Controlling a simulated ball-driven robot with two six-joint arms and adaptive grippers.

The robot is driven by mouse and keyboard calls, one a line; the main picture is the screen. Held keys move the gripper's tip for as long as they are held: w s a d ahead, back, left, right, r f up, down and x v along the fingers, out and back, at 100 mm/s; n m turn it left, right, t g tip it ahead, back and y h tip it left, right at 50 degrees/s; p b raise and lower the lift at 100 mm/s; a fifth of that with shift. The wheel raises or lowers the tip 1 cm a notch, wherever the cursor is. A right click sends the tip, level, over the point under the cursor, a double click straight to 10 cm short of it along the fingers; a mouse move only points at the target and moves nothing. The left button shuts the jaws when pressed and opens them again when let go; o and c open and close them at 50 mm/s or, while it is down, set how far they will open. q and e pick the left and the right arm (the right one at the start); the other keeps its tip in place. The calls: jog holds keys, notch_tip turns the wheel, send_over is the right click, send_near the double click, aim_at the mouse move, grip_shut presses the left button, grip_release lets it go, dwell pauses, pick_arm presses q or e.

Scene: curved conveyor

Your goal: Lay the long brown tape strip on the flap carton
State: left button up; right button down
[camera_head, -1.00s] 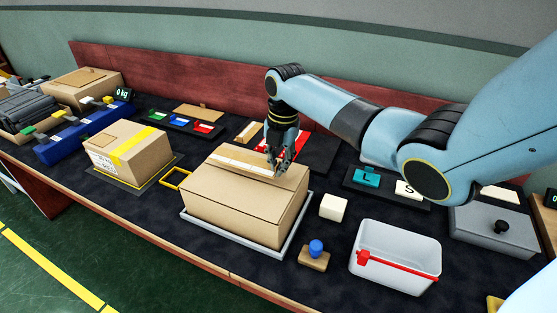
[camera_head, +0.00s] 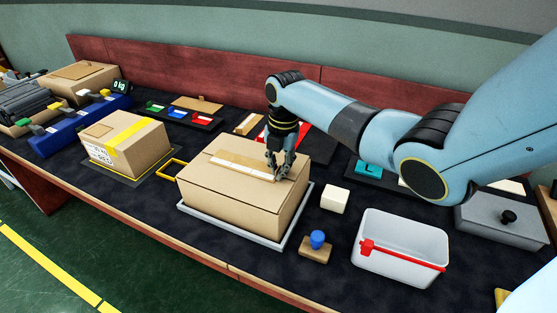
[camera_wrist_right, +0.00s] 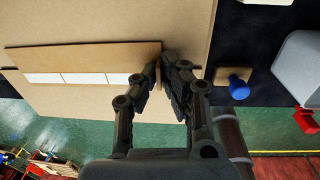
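The long brown tape strip (camera_head: 238,163), with white patches along it, lies over the top of the flap carton (camera_head: 237,210), roughly along its middle. I cannot tell if its whole length touches the cardboard. My right gripper (camera_head: 277,174) is at the strip's right end, with its fingers closed around that end. The wrist view shows the strip (camera_wrist_right: 80,62) running left from the fingertips (camera_wrist_right: 162,74), over the carton top (camera_wrist_right: 105,22). My left gripper is not in view.
The carton stands on a grey tray (camera_head: 287,241). A white cube (camera_head: 335,199), a blue-knobbed stamp (camera_head: 317,243) and a white bin (camera_head: 401,248) are to its right. A yellow-taped box (camera_head: 128,146) stands to its left.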

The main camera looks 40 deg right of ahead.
jog(key=c, duration=1.4)
grip_release()
notch_tip(320, 180, up, 12)
jog(key=shift+s+d, duration=0.15)
jog(key=shift+s, duration=0.3)
jog(key=shift+f, duration=0.1)
